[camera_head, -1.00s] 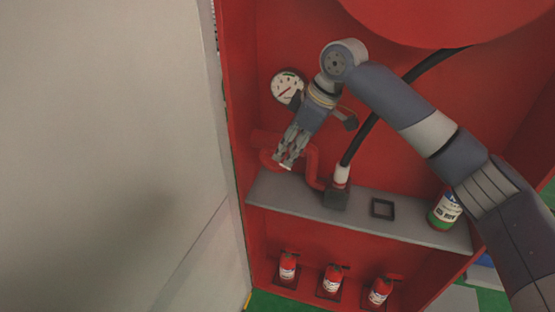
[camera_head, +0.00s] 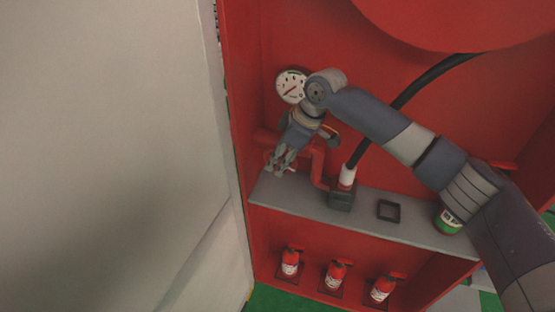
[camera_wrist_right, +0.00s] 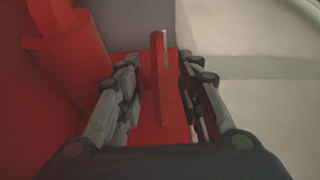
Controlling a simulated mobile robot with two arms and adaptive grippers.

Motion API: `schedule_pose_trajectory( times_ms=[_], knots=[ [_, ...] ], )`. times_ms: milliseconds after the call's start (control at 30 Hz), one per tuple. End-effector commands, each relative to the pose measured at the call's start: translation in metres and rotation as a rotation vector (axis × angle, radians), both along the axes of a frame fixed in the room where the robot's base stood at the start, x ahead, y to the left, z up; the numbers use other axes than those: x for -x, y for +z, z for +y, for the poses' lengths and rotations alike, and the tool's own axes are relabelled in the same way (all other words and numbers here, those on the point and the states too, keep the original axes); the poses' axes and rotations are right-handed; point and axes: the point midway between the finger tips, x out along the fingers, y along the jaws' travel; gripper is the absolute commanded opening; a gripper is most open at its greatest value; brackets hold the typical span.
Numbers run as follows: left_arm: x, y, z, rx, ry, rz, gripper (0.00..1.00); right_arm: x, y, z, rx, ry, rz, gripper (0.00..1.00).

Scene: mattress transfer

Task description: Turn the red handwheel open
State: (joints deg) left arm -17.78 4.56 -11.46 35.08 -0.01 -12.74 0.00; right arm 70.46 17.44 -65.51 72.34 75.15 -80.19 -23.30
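The red handwheel (camera_wrist_right: 161,85) shows in the right wrist view as a narrow upright red piece, seen almost edge-on, between my two fingers. My right gripper (camera_wrist_right: 163,105) is open, with one finger on each side of it; visible gaps remain on both sides. In the head view, my right gripper (camera_head: 278,169) points down at the left end of the red pipe (camera_head: 318,165), above the grey shelf. The fingers hide most of the handwheel there. My left gripper is not in view.
A round gauge (camera_head: 291,86) is on the red cabinet's back wall. A black hose (camera_head: 405,97) runs down to a fitting on the grey shelf (camera_head: 362,205). A black square frame (camera_head: 388,210) lies on the shelf. Several red extinguishers (camera_head: 336,275) stand below. A pale panel (camera_head: 110,150) fills the left.

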Motion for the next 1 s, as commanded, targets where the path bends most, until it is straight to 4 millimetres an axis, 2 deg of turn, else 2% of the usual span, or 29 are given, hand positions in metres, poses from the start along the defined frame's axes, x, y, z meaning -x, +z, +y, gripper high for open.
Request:
schedule_pose_trajectory(
  times_ms=[200, 467, 500, 633, 867, 1000],
  knots=[
    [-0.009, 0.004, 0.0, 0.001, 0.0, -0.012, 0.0, -0.002, -0.017, 0.007, 0.0, 0.0, 0.001, 0.33],
    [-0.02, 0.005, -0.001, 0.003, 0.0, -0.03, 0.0, -0.002, -0.019, 0.007, 0.0, 0.001, 0.0, 0.33],
    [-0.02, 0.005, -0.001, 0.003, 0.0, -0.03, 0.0, -0.002, -0.019, 0.007, 0.0, 0.001, 0.0, 0.31],
    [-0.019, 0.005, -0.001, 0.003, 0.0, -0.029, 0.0, -0.002, -0.018, 0.007, 0.0, 0.001, 0.0, 0.02],
    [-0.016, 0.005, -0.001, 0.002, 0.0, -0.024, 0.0, -0.002, -0.018, 0.007, -0.007, 0.0, -0.001, 0.0],
    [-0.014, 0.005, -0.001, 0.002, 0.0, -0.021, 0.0, -0.002, -0.019, 0.009, -0.066, 0.001, -0.016, 0.0]
  ],
)
